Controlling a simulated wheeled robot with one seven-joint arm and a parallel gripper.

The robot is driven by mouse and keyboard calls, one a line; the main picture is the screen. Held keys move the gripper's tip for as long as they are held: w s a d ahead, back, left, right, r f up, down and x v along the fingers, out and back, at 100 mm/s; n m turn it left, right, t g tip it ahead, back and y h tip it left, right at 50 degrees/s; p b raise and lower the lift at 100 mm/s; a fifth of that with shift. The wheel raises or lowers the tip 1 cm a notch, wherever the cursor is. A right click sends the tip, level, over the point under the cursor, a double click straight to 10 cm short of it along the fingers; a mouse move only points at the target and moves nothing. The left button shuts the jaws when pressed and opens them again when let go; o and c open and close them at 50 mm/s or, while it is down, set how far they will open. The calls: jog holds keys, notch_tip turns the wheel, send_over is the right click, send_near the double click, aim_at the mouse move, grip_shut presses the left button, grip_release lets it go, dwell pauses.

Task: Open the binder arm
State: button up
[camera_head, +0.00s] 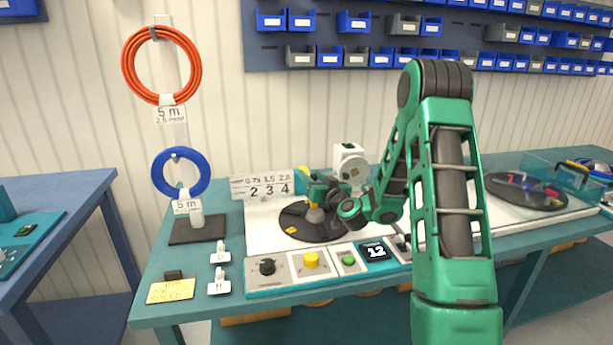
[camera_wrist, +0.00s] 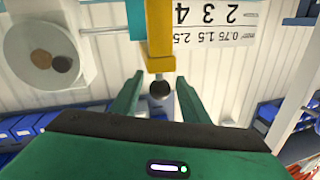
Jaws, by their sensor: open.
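A yellow bar with a dark round knob at its end, which looks like the binder arm (camera_wrist: 160,42), comes in from the top of the wrist view. My gripper (camera_wrist: 158,88) is open, with one green finger on each side of the knob. I cannot tell whether either finger touches it. In the head view my gripper (camera_head: 316,188) is over the dark round turntable (camera_head: 290,222) and hides most of the arm. A yellow tip (camera_head: 304,170) shows just behind it.
A white device (camera_head: 350,163) stands behind my gripper. Orange (camera_head: 128,62) and blue (camera_head: 158,176) cable coils hang at left.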

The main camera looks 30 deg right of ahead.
aim_at(308, 172)
jog(key=shift+w+d, duration=0.1)
jog(key=shift+w, duration=1.5)
grip_shut()
